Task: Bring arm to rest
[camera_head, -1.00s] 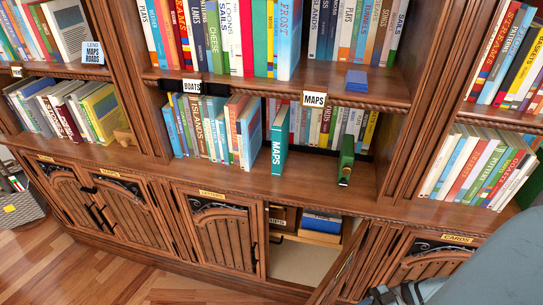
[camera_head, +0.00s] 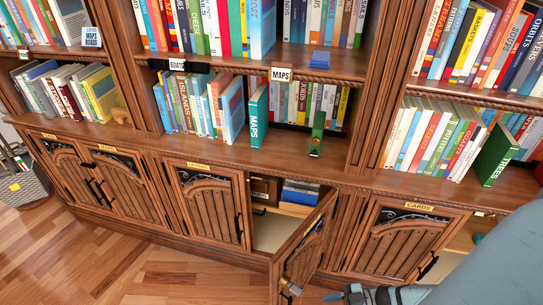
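My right arm comes in from the lower right. Its gripper (camera_head: 350,295) is at the bottom edge, in front of the cabinet and right of the open door (camera_head: 303,250). The gripper is small and partly cut off, so I cannot tell whether its fingers are open or shut. No held object shows. My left gripper is out of view.
The open door swings out into the room; boxes and blue books (camera_head: 300,190) sit inside its cabinet. A teal MAPS book (camera_head: 258,117) and a green one (camera_head: 317,134) stand on the ledge. A green TREES book (camera_head: 496,155) leans at right. Wood floor (camera_head: 150,270) is clear at lower left.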

